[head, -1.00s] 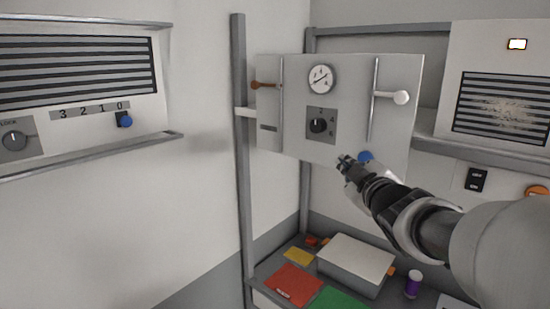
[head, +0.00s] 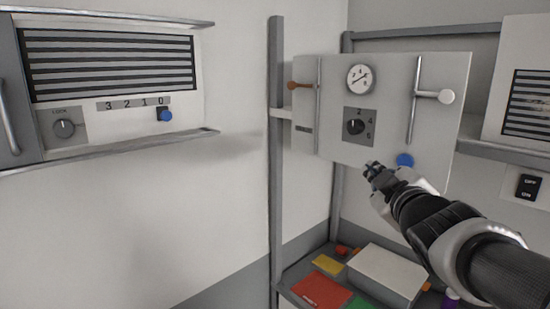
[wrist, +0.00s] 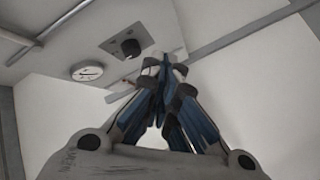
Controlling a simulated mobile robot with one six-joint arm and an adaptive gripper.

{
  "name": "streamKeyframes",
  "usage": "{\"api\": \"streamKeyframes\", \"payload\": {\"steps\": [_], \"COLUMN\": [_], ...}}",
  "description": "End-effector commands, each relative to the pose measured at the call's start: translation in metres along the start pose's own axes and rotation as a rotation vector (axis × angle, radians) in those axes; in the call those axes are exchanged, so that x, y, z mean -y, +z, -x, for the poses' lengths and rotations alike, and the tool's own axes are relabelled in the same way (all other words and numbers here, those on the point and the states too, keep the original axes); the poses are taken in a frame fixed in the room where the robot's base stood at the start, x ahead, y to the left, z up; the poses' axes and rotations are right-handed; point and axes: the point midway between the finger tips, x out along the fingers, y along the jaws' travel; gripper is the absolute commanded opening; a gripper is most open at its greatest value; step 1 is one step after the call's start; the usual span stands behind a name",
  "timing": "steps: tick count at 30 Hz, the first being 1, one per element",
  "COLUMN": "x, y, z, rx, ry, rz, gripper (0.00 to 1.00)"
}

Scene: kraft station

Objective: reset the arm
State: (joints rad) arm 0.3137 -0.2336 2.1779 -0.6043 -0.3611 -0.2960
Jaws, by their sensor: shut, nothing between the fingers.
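My gripper (head: 371,171) is shut and empty in the head view. The panel's gauge (wrist: 87,71) and black dial (wrist: 131,48) show beyond the fingers there, to the left and tilted.
A shelf below holds a white-topped box (head: 388,270), a red mat (head: 321,291) and a yellow mat (head: 328,264). A grey post (head: 276,150) stands left of the panel. A vented wall unit (head: 110,65) is at left. The white wall between is clear.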

Motion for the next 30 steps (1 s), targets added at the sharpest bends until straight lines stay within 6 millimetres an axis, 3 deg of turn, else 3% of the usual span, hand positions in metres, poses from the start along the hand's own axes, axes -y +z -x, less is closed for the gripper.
{"api": "streamKeyframes", "payload": {"steps": [7,11,14,21,27,30], "x": [0.001,0.024,0.067,0.203,0.311,0.351], "y": [0.001,0.021,0.056,0.15,0.206,0.224], "z": [0.0,0.01,0.03,0.113,0.193,0.229], "rx": [0.003,0.06,0.169,0.503,0.753,0.853], "ry": [-0.001,-0.019,-0.058,-0.22,-0.385,-0.458], "rz": [-0.003,-0.052,-0.146,-0.421,-0.592,-0.646], "gripper": [0.0,0.0,0.0,0.0,0.0,0.0]}}
